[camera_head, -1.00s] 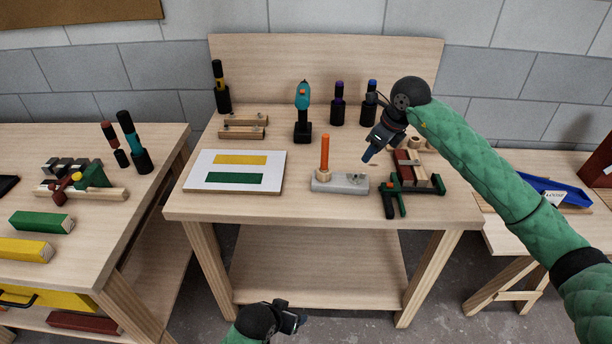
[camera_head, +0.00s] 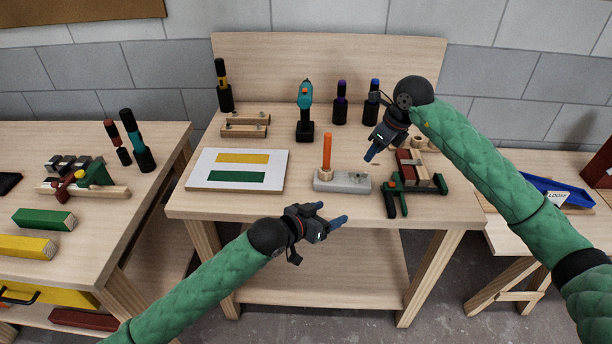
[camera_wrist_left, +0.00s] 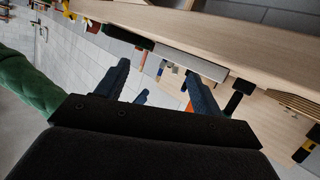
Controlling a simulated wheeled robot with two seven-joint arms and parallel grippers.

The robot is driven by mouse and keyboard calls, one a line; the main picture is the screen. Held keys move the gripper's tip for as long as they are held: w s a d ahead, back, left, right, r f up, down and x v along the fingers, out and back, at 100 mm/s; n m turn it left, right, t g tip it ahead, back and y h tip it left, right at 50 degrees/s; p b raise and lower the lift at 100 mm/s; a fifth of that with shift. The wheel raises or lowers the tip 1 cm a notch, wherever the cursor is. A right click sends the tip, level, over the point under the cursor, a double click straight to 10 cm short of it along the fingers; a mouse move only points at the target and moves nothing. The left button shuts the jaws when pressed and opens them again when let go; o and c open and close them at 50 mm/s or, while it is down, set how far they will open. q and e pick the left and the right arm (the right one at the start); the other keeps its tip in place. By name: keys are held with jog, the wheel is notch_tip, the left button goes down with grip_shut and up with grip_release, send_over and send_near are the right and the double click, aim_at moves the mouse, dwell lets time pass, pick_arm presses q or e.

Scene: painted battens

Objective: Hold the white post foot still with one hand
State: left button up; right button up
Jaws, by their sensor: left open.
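The white post foot (camera_head: 342,182) is a pale block lying near the front edge of the middle bench. An orange rod (camera_head: 327,150) stands upright at its left end. My left gripper (camera_head: 333,212) is open and empty in front of the bench's front edge, below the foot in the head view and apart from it. Its spread blue fingers also show in the left wrist view (camera_wrist_left: 158,88). My right gripper (camera_head: 371,156) hangs just above and behind the foot's right end, apart from it; its finger gap cannot be made out.
A green clamp with red-brown blocks (camera_head: 413,175) stands right of the foot. A white board with yellow and green strips (camera_head: 196,170) lies to the left. A teal drill (camera_head: 304,112) and several dark bottles stand behind. The bench edge lies between my left gripper and the foot.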

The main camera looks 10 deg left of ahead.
pick_arm(q)
jog(key=y, duration=0.1)
send_near(323, 171)
jog(key=shift+w+d+f+m, duration=0.3)
jog(key=shift+w+d+f, duration=0.05)
jog(key=shift+w+d, duration=0.4)
jog(key=shift+y, duration=0.3)
jog(key=shift+x, duration=3.85)
jog(key=shift+c, duration=0.2)
jog(key=c, duration=1.2)
pick_arm(e)
jog(key=shift+o, duration=0.2)
jog(key=shift+w+d+r, duration=0.65)
jog(key=shift+d+r, duration=0.2)
jog(key=shift+d, duration=0.15)
jog(key=a+f+n, duration=0.1)
jog(key=f, duration=0.2)
jog(key=a+f+n, duration=0.1)
jog(key=a+f, duration=0.1)
jog(key=f, duration=0.2)
jog(key=a+f+n+g, duration=0.1)
jog(key=f+n, duration=0.1)
jog(key=f, duration=0.2)
jog(key=shift+w+a+f+y, duration=0.15)
jog(key=shift+w+a+y, duration=0.05)
jog(key=shift+w+y, duration=0.2)
